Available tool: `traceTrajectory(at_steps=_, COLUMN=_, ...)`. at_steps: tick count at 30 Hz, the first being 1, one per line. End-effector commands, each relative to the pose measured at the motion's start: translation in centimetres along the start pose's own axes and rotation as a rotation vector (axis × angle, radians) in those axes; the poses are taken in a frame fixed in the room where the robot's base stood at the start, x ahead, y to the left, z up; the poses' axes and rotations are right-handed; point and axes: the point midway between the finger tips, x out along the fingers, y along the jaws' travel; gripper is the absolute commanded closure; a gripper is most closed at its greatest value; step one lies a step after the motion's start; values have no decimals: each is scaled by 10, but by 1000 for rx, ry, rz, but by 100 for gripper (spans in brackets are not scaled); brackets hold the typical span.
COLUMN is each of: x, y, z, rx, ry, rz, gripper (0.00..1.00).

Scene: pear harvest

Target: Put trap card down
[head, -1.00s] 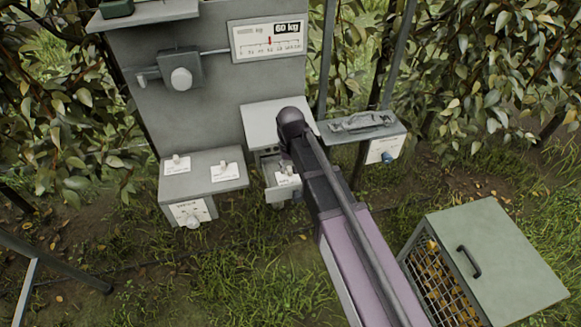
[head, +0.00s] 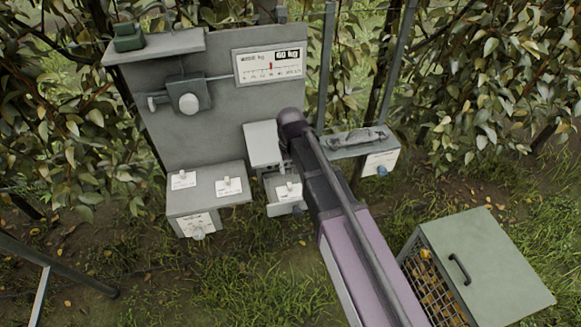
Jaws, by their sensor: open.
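My arm reaches up from the bottom of the head view to a dark rounded joint, over the right part of the grey panel (head: 215,125). My gripper is hidden behind the arm, so its fingers do not show. No trap card can be told for sure. Small white cards with pale knobs lie on the grey box (head: 210,203) at lower left, one on the left (head: 183,180) and one on the right (head: 229,186). Another white card (head: 288,189) lies on a small open drawer or tray (head: 285,208) beside my arm.
A 60 kg scale plate (head: 268,66) is on the panel. A pale box (head: 261,140) sits left of my arm, and a grey shelf box (head: 378,158) right of it. A lidded mesh crate (head: 485,265) with yellow contents stands at lower right. Leafy hedges flank the panel.

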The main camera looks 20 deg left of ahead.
Motion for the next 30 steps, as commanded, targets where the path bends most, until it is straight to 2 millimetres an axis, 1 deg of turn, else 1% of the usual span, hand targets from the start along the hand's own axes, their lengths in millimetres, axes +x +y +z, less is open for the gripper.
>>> traceTrajectory(at_steps=1, x=-8, y=0, z=0, rx=0, ry=0, rz=0, gripper=45)
traceTrajectory(at_steps=9, x=-18, y=0, z=0, rx=0, ry=0, rz=0, gripper=45)
traceTrajectory(at_steps=30, x=-18, y=0, z=0, rx=0, ry=0, rz=0, gripper=45)
